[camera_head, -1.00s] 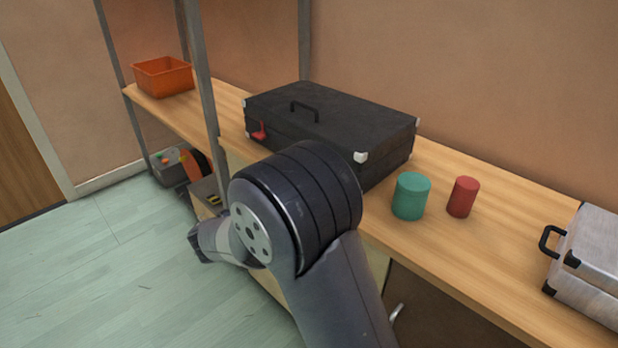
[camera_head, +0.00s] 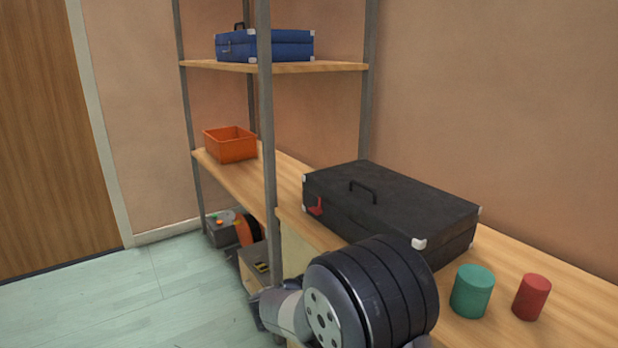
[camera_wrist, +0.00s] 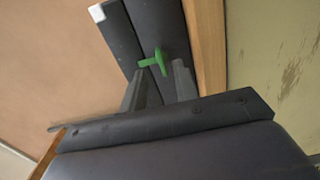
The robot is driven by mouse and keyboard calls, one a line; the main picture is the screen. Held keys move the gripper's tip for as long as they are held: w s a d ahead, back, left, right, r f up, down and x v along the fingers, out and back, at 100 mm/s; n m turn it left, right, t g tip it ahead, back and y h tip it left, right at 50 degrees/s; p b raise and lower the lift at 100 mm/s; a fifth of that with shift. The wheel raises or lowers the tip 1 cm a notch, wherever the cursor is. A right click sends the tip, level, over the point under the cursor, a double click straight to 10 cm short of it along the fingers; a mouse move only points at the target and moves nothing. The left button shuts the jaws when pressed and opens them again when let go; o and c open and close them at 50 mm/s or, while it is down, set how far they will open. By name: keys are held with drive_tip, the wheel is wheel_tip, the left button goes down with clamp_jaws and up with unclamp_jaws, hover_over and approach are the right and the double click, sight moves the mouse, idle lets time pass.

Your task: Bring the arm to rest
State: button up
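My gripper (camera_wrist: 158,82) shows in the wrist view with its two fingers apart, a gap between them and nothing seen held. A green latch (camera_wrist: 152,62) on the front of the black case (camera_wrist: 150,22) appears near the fingertips; I cannot tell whether they touch it. In the head view, my arm's dark joint (camera_head: 370,300) is in front of the shelf, and my gripper is hidden. The black case (camera_head: 400,205) lies shut on the lower shelf, with a red latch (camera_head: 316,206) at its left front. Its green latch is hidden there.
A teal canister (camera_head: 472,292) and a red canister (camera_head: 531,297) stand right of the case. An orange bin (camera_head: 230,145) is on the shelf at left, a blue case (camera_head: 265,45) above. A grey post (camera_head: 265,130) rises left of my arm. Floor (camera_head: 110,305) is clear at left.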

drive_tip(key=x, duration=0.6)
drive_tip(key=shift+b, duration=0.4)
drive_tip(key=shift+a+r+p, duration=0.1)
drive_tip(key=shift+p, duration=0.25)
